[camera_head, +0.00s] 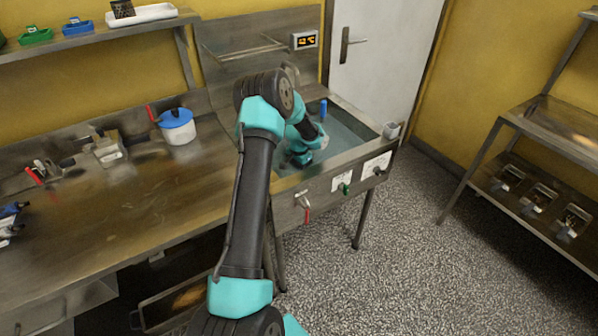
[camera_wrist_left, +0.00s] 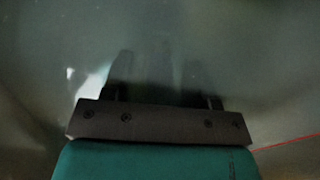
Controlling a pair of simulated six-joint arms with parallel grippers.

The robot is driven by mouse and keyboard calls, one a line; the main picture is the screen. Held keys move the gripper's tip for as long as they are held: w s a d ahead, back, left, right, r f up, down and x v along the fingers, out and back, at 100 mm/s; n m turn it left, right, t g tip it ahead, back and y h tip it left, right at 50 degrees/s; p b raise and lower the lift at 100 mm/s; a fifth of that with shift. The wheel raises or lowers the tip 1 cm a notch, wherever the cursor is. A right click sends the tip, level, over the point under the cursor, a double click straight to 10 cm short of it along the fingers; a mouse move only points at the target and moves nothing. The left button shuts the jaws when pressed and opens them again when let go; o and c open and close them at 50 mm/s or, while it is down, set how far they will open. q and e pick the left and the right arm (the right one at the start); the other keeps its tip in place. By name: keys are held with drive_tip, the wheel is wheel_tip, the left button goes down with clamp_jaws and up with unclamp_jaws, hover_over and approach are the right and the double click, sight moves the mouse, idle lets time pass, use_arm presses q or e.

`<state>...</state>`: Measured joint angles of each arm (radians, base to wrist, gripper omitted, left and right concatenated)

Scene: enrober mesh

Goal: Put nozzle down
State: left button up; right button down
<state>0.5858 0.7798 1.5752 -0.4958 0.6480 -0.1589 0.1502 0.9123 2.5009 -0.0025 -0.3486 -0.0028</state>
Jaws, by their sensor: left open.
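My arm reaches over the steel sink (camera_head: 345,168), its teal wrist end low inside the basin. The fingertips are hidden in the head view. In the left wrist view my left gripper (camera_wrist_left: 158,80) is open, its two dark fingers over a dim grey-green surface. I see no object clearly between them. A blue upright cylinder (camera_head: 323,109) stands at the back of the sink, beyond the wrist and apart from it. I cannot tell whether it is the nozzle; no nozzle can be made out for certain. My right gripper is not in view.
A white pot with a blue lid (camera_head: 177,120) stands on the steel counter (camera_head: 130,205) left of the sink. A small grey container (camera_head: 391,130) sits at the sink's right corner. Valves with red and green handles line the sink front. A shelf rack (camera_head: 540,110) is at right.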

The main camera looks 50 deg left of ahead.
use_arm(q)
wheel_tip(320, 180, up, 10)
drive_tip(key=shift+r, duration=0.15)
idle(0.7)
